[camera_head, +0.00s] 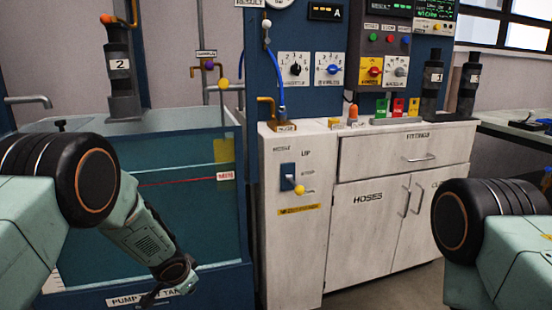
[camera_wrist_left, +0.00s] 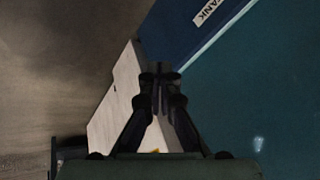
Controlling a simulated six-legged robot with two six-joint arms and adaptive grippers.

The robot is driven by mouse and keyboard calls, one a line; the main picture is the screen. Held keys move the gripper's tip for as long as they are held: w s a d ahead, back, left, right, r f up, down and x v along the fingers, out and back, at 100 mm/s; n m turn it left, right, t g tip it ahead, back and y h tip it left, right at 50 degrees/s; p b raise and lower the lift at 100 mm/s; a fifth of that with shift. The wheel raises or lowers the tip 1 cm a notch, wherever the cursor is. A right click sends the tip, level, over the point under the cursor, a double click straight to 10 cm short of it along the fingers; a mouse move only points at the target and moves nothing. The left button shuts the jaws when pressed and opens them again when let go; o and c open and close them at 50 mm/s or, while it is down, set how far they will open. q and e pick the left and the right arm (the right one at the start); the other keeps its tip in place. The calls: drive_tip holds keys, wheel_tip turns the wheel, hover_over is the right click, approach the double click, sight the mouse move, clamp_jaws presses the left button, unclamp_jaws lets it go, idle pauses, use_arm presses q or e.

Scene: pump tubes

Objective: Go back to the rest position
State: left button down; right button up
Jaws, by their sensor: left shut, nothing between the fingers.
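My left arm comes in from the left in the head view and reaches down in front of the water tank (camera_head: 200,225). My left gripper (camera_head: 150,300) is at the bottom edge of that view, partly cut off, by the tank's lower label. In the left wrist view my left gripper (camera_wrist_left: 159,72) is shut with its fingertips together and nothing between them. The tank's blue base (camera_wrist_left: 185,35) lies beyond the fingers there. My right arm shows at the right edge of the head view, and its gripper is out of the picture.
A white cabinet (camera_head: 375,205) with drawer and doors stands right of the tank. A control panel (camera_head: 312,70) with dials and a blue hose (camera_head: 276,75) rises behind. Dark cylinders (camera_head: 432,82) stand on the cabinet top. A dark pump tube marked 2 (camera_head: 121,75) stands at the tank.

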use_arm(q)
drive_tip(key=s+d+f+n+g+h, duration=0.15)
drive_tip(key=s+f, duration=0.25)
drive_tip(key=s, duration=0.5)
drive_tip(key=s+d+f+n+h, duration=0.15)
drive_tip(key=s+f, duration=0.35)
drive_tip(key=s, duration=0.5)
drive_tip(key=s+a+n+g+y, duration=0.3)
drive_tip(key=s+n+g, duration=0.15)
drive_tip(key=s, duration=2.25)
wheel_tip(320, 180, up, 13)
drive_tip(key=p, duration=1.3)
drive_tip(key=shift+r, duration=0.2)
drive_tip(key=c, duration=2.1)
unclamp_jaws()
